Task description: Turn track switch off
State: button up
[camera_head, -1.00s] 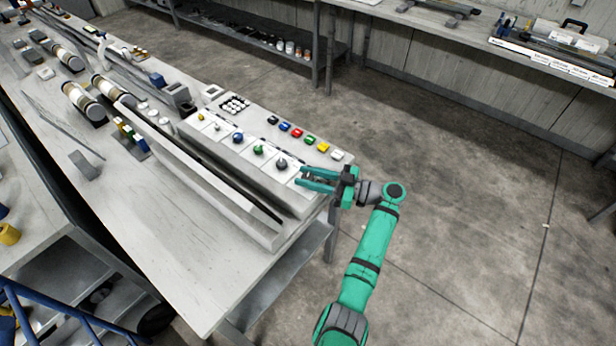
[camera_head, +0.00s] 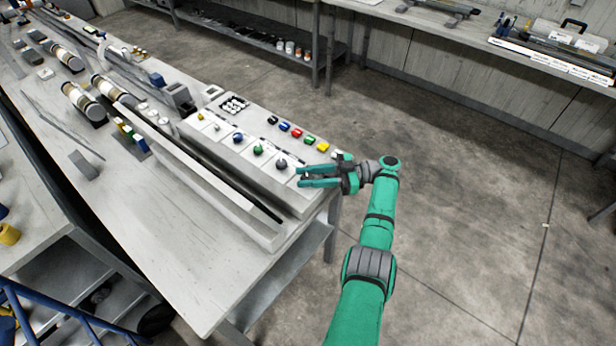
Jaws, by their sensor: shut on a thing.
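The control panel (camera_head: 222,153) is a long pale box on the workbench, with a row of round knobs along it. My gripper (camera_head: 301,177) is at the panel's near right end, just past the dark grey knob (camera_head: 282,163). Its green fingers point left and are shut on a small part in line with the knobs, which I take to be the track switch. The fingers mostly hide that part, so its position cannot be read. The green knob (camera_head: 258,149) and blue knob (camera_head: 238,138) are farther along the row.
Coloured buttons, among them a red one (camera_head: 297,133) and a yellow one (camera_head: 323,147), line the panel's back edge close to my gripper. A long pale trough (camera_head: 205,185) runs along the panel's front. Cylindrical cores (camera_head: 84,101) lie farther left. The floor at right is clear.

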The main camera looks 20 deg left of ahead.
aim_at(307, 178)
jog(key=shift+s+a+f, duration=0.15)
dwell(0.5)
jog(key=o, duration=1.1)
jog(key=shift+c, duration=0.2)
jog(key=shift+r, duration=0.2)
jog(key=shift+r, duration=0.65)
jog(key=shift+s+r, duration=0.2)
jog(key=shift+r, duration=0.65)
jog(key=shift+s+d+r, duration=0.25)
jog(key=shift+s+r, duration=0.1)
jog(key=shift+r, duration=0.2)
jog(key=s+d+r, duration=0.3)
jog(key=s+r, duration=0.5)
jog(key=s, duration=0.4)
jog(key=shift+s+d+r, duration=0.2)
jog(key=shift+r, duration=0.1)
